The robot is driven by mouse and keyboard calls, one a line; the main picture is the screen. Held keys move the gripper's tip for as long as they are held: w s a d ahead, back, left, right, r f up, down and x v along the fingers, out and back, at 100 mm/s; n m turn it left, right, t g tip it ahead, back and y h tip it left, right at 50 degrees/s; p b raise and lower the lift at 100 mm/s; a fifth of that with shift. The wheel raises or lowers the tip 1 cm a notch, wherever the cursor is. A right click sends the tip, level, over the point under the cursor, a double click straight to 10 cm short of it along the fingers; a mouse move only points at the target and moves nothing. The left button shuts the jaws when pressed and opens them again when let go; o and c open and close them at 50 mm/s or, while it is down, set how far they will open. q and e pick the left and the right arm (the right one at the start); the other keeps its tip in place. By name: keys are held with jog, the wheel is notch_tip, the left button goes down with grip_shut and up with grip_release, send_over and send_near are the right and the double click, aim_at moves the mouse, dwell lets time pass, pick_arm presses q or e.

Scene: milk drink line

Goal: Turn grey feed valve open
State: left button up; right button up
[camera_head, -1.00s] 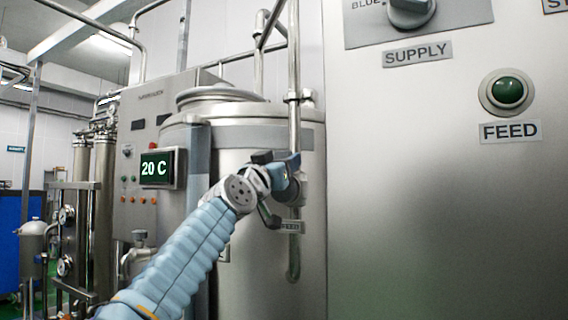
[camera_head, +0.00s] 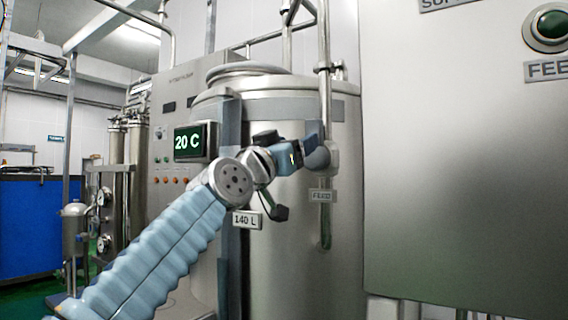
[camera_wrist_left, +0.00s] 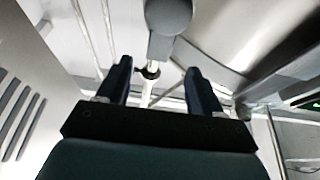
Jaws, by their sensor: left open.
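The grey feed valve (camera_head: 319,157) is a rounded grey part on the vertical steel pipe in front of the tank. A small FEED label (camera_head: 321,196) hangs below it. My left gripper (camera_head: 306,146) is at the valve from the left, partly covering it. In the left wrist view my gripper (camera_wrist_left: 158,68) is open, its two dark fingers apart with nothing clamped between them. A grey rounded part (camera_wrist_left: 168,18), apparently the valve, lies just beyond the fingertips, near the top of that view. Contact cannot be told. My right gripper is not in view.
The steel tank (camera_head: 290,240) stands behind the pipe (camera_head: 325,95). A 20 C display (camera_head: 195,142) and a 140 L sign (camera_head: 247,219) are at the tank's left. A large steel cabinet (camera_head: 460,180) with a green FEED button (camera_head: 550,25) fills the right.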

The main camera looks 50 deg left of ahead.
pick_arm(q)
jog(key=v, duration=0.4)
jog(key=shift+b, duration=0.35)
jog(key=shift+s+f, duration=0.1)
